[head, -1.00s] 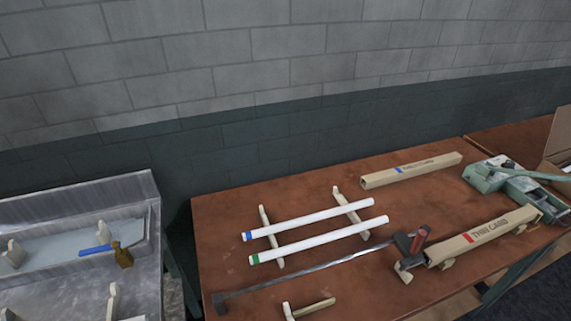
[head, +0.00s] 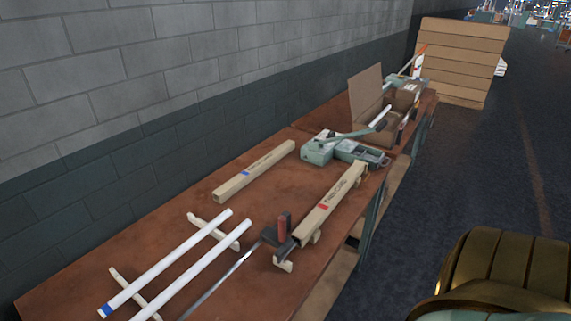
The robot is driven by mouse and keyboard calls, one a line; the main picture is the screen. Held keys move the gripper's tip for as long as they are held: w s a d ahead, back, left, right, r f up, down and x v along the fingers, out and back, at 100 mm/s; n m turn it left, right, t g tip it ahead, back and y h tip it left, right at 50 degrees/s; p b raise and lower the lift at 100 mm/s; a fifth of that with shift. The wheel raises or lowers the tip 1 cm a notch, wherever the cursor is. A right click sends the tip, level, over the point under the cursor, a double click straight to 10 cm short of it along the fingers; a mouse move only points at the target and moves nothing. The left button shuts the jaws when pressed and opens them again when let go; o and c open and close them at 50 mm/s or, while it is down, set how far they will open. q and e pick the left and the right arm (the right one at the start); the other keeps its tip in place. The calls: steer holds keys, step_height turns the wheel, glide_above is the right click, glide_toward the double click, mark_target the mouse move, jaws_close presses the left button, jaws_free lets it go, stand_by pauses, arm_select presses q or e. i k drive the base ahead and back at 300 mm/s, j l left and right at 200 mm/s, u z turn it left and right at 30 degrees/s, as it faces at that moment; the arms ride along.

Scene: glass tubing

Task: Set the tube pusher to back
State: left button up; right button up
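Neither of my grippers shows in the head view.
Two white tubes (head: 165,262) lie across pale supports (head: 210,229) on the brown bench (head: 70,277). A second tan box (head: 255,171) lies near the wall. A green tool (head: 340,148) and an open carton (head: 367,95) stand farther back.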

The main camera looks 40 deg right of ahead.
mark_target(284, 244)
steer(key=j+z, duration=0.1)
steer(key=z, duration=1.55)
steer(key=k+l, duration=0.05)
